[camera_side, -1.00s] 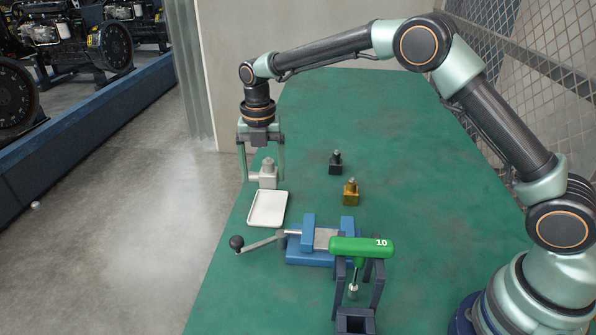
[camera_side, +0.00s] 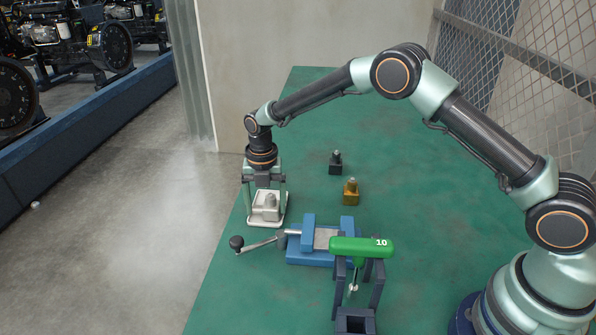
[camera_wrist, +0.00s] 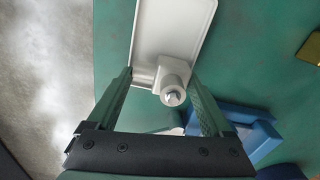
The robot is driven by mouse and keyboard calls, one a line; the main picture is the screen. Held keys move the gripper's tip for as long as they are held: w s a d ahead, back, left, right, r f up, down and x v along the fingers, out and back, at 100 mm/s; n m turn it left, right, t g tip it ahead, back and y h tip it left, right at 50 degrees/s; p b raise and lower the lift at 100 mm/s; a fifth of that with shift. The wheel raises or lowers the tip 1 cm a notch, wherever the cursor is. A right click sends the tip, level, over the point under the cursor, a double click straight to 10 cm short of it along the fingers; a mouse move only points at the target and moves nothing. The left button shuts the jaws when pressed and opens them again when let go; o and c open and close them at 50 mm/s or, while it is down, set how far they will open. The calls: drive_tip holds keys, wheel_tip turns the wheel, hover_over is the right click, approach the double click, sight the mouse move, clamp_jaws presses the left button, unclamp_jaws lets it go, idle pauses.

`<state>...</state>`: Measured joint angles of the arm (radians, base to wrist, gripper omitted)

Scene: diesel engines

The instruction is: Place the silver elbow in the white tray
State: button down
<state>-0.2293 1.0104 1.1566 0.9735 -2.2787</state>
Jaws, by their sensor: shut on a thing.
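The silver elbow (camera_side: 268,205) is between the two fingers of my gripper (camera_side: 267,214), which is shut on it. It is upright in the side view, over the white tray (camera_side: 263,225). In the wrist view, the elbow (camera_wrist: 173,78) shows its round top near the tray's end, with the bare tray floor (camera_wrist: 178,25) beyond it. My gripper (camera_wrist: 161,75) has a finger on each side of it. Whether the elbow's underside touches the tray floor is hard to tell.
A black elbow (camera_side: 336,164) and a gold elbow (camera_side: 350,193) stand right of the tray. A blue vise (camera_side: 308,258) with a lever and a green-handled tool (camera_side: 350,246) in a dark stand are nearer the front. The green table's far part is clear.

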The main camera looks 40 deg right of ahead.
unclamp_jaws()
drive_tip(key=shift+f, duration=0.15)
wheel_tip(320, 180, up, 12)
wheel_tip(320, 180, up, 8)
drive_tip(key=m+t, duration=0.1)
drive_tip(key=m, duration=0.6)
hover_over(266, 205)
drive_tip(key=s+d, duration=0.3)
drive_tip(key=d, duration=0.1)
drive_tip(key=s+d+r+m+t, duration=0.1)
drive_tip(key=s+d+m, duration=0.3)
drive_tip(key=s+m, duration=0.6)
drive_tip(key=s+d+r+m+t, duration=0.2)
drive_tip(key=s+d+m+t, duration=0.1)
drive_tip(key=s+m, duration=0.7)
drive_tip(key=shift+d+r+m+t, duration=0.3)
drive_tip(key=shift+d+m, duration=0.35)
drive_tip(key=shift+m, duration=0.25)
drive_tip(key=shift+s, duration=0.1)
